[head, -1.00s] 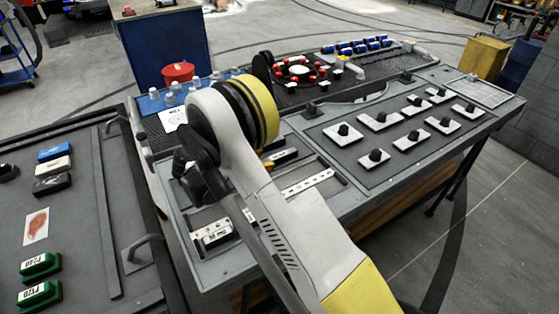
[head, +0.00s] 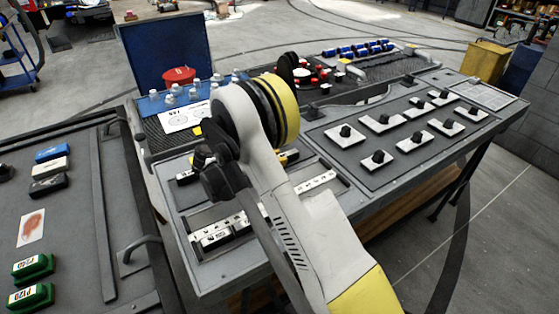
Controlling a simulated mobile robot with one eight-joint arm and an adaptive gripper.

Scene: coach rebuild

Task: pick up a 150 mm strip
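Pale strips lie in shallow recesses of the grey bench panel. One long light strip with dark marks (head: 315,182) lies right of my arm. Another light strip (head: 222,233) lies in the front left recess, partly hidden by my arm. A short pale piece (head: 186,177) shows left of my arm. I cannot read the lengths, so I cannot tell which is the 150 mm strip. The dark end of my arm, at my gripper (head: 215,178), hangs over the panel between these recesses. Its fingertips are not clear, and I cannot tell whether it holds anything.
A right-hand panel (head: 350,150) carries several white plates with black knobs. A printed sheet (head: 183,117) and a red round container (head: 179,76) are behind my arm. The left bench (head: 75,225) holds green boxes (head: 32,268) and small blocks, with a raised handle (head: 145,245).

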